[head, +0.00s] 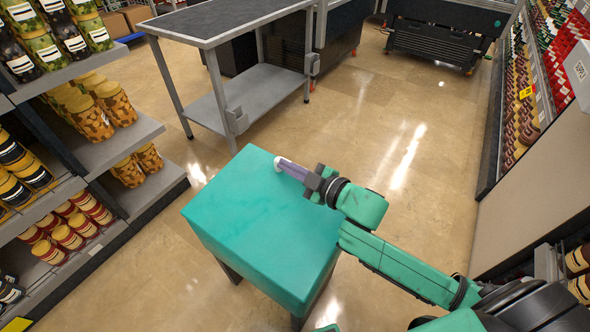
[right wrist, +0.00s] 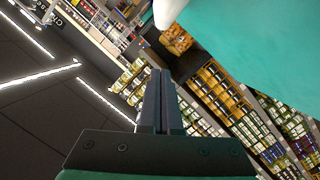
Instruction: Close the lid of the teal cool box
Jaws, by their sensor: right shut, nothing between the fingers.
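The teal cool box (head: 250,205) stands on dark legs in the middle of the head view. Its broad teal top looks flat, and no opening or lid seam can be made out. A small white piece (head: 280,161), perhaps a handle, shows at its far right edge. In the right wrist view the teal surface (right wrist: 260,40) fills the upper right, with the white piece (right wrist: 168,10) beside it. My right gripper (head: 288,169) is shut and empty, its fingertips close to the white piece; contact cannot be told. It also shows in the right wrist view (right wrist: 160,75). My left gripper is not in view.
A grey metal table (head: 225,22) with a lower shelf (head: 250,95) stands behind the box. Shelves of jars (head: 140,130) line the left, and stocked shelves (head: 525,110) the right. Tiled floor (head: 400,130) is free behind and right of the box.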

